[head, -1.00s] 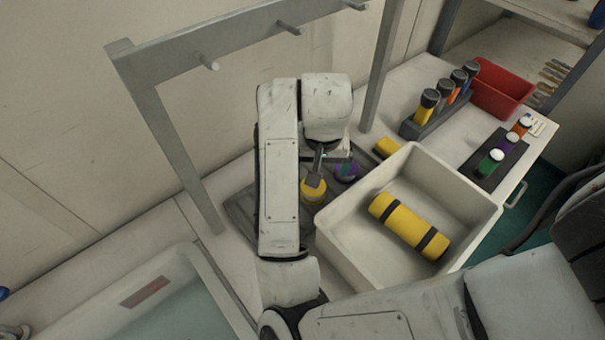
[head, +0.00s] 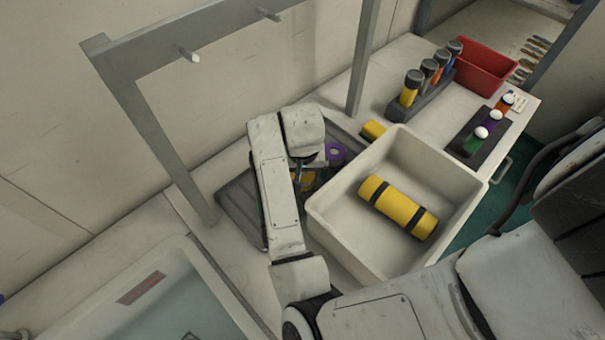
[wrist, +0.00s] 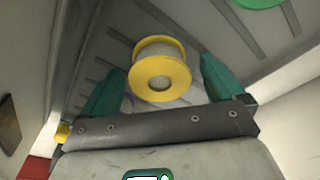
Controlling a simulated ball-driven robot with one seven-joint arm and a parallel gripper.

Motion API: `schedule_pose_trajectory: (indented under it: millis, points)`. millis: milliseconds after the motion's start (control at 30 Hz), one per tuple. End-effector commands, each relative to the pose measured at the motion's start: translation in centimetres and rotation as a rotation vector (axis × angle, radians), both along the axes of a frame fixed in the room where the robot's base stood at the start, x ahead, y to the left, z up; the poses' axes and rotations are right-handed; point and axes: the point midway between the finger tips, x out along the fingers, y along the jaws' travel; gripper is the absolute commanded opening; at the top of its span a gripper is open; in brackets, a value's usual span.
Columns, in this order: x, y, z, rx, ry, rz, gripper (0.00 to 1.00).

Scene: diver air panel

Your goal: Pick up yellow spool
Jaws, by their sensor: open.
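The yellow spool (wrist: 160,76) stands out in the wrist view, with yellow flanges and a pale core. It lies between the two teal fingers of my gripper (wrist: 161,68), with a gap showing on each side. My gripper is open. In the head view my arm's end is low over the grey ribbed tray (head: 238,200), and only a bit of the yellow spool (head: 309,181) shows beside it. I cannot tell how high the fingers are relative to the spool.
A purple spool (head: 336,153) is close behind my gripper. A white bin (head: 335,228) with a yellow strapped roll (head: 398,208) stands right beside it. A grey metal frame (head: 160,130) rises behind my arm. A water basin (head: 165,300) is at lower left.

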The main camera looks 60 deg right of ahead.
Motion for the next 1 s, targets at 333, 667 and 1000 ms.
schedule_pose_trajectory:
  millis: [333,667,1000]
  points:
    - [0.03,-0.03,-0.16,-0.001,-0.001,0.0,0.86]
    - [0.03,-0.01,-0.13,-0.001,0.0,0.001,0.54]
    - [0.04,-0.02,-0.11,-0.001,0.0,0.001,0.36]
